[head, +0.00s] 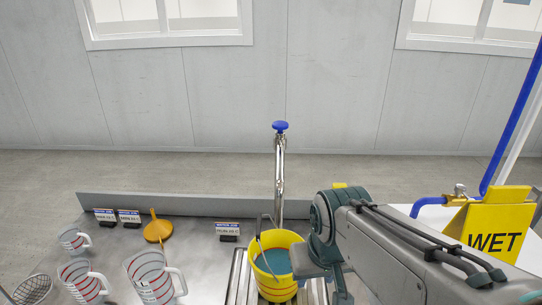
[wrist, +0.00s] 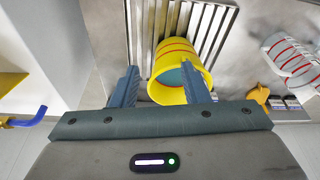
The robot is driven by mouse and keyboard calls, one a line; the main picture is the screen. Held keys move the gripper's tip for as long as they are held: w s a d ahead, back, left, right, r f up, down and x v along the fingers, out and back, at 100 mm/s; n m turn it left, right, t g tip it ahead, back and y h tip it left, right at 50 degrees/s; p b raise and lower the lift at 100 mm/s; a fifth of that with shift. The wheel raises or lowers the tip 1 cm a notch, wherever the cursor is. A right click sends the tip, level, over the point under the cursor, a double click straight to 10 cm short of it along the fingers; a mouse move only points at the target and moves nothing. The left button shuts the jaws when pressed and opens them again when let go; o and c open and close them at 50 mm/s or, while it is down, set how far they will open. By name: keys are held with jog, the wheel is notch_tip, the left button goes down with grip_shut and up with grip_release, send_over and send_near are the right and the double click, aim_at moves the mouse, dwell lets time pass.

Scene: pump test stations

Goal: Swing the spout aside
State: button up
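A chrome tap (head: 280,175) with a blue knob (head: 280,126) on top stands upright behind the yellow bucket (head: 292,240). A thin grey curved piece (head: 260,228) rises at the bucket's left side; I cannot tell whether it is the spout or the bucket's handle. The bucket holds blue-green liquid and also shows in the wrist view (wrist: 177,57). My gripper (wrist: 161,75) is open, its two fingers apart with the bucket's rim beyond and between them. In the head view my arm stands right of the bucket and hides the fingertips. No spout is clear in the wrist view.
The bucket stands on a slatted grate (head: 238,280). Several clear measuring jugs with red marks (head: 150,280), a yellow funnel (head: 157,230) and small label stands (head: 228,230) are at the left. A yellow WET sign (head: 497,228) and blue pipe (head: 512,120) are at the right.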

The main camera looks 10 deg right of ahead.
jog(key=w+r+m+g+p, duration=0.1)
jog(key=w+r+p, duration=0.3)
jog(key=w+r, duration=0.95)
jog(key=m+g+y+p, duration=0.1)
jog(key=y+p, duration=0.1)
jog(key=p, duration=0.2)
send_near(281, 166)
jog(key=f, duration=0.2)
jog(key=a+f, duration=0.1)
jog(key=f, duration=0.5)
jog(key=shift+w+a+f, duration=0.25)
jog(key=shift+w, duration=0.15)
grip_shut()
